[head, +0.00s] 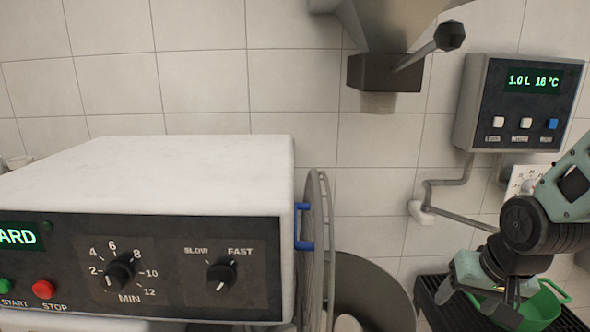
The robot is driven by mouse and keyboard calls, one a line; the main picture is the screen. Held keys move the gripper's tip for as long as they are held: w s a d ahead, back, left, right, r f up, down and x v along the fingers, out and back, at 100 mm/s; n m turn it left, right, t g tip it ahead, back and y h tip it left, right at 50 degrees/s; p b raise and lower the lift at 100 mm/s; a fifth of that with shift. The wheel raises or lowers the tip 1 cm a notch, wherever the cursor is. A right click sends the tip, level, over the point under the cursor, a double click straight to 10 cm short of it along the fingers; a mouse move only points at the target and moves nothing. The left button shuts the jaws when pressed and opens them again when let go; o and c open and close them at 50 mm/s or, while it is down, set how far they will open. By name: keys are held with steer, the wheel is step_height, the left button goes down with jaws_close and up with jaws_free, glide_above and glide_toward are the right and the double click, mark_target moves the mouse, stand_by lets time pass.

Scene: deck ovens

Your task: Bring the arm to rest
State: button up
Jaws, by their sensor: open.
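My arm reaches in from the right edge of the head view, with its dark wrist joint over the lower right. My gripper (511,295) points down at a green container (546,304) with a handle. The dark fingers overlap the container in the picture, and the gripper is open. I cannot tell whether the fingers touch the container. The container stands on a black grate (431,290) by the wall, and its lower part is cut off by the frame.
A white machine (150,170) with dials and buttons fills the left. Beside it are a wire guard (318,240) and a large round bowl (375,290). A metal hopper (385,72) with a lever hangs above. A water meter panel (520,100) and pipes are on the tiled wall.

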steer(key=s+d+r+n+g, duration=0.1)
steer(key=s+d+r+n, duration=0.1)
steer(key=s, duration=0.2)
steer(key=s+a+r+n+g, duration=0.2)
steer(key=s+a+n, duration=0.6)
steer(key=s+a, duration=0.5)
steer(key=a+g, duration=0.1)
steer(key=a, duration=0.3)
steer(key=shift+s+a+n, duration=0.3)
steer(key=shift+a, duration=0.05)
steer(key=shift+r, duration=0.1)
